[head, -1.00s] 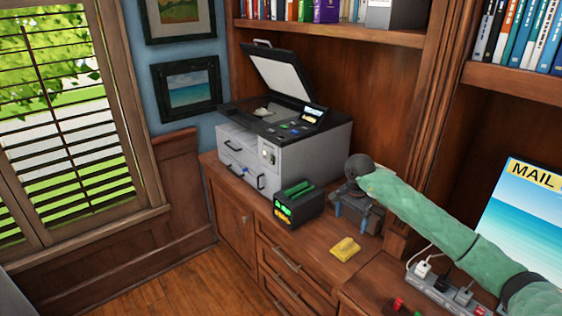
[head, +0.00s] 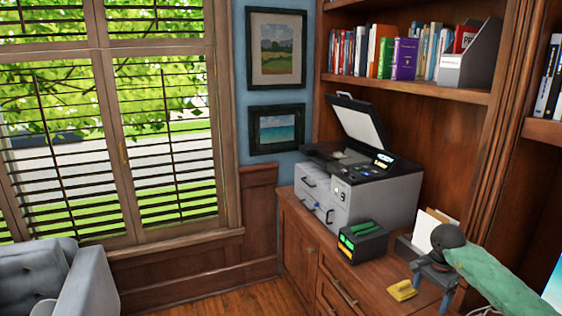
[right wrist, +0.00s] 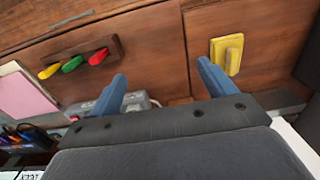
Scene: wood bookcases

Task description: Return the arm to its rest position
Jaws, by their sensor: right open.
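My right arm, in a green sleeve, comes in from the lower right of the head view. Its gripper (head: 430,284) has blue fingers spread apart with nothing between them. It is in front of the wooden cabinet top (head: 377,277), just right of a yellow object (head: 403,290). In the right wrist view the open fingers (right wrist: 163,88) show apart and empty, with the yellow object (right wrist: 228,52) beyond the right finger. Whether the fingers touch the wood cannot be told. My left gripper is not in view.
A printer (head: 362,185) with its lid raised stands on the cabinet. A black-green device (head: 362,242) and a paper holder (head: 408,247) are near the gripper. Red, green and yellow items (right wrist: 72,63) and a power strip (right wrist: 136,101) show in the wrist view. A grey armchair (head: 65,282) stands left.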

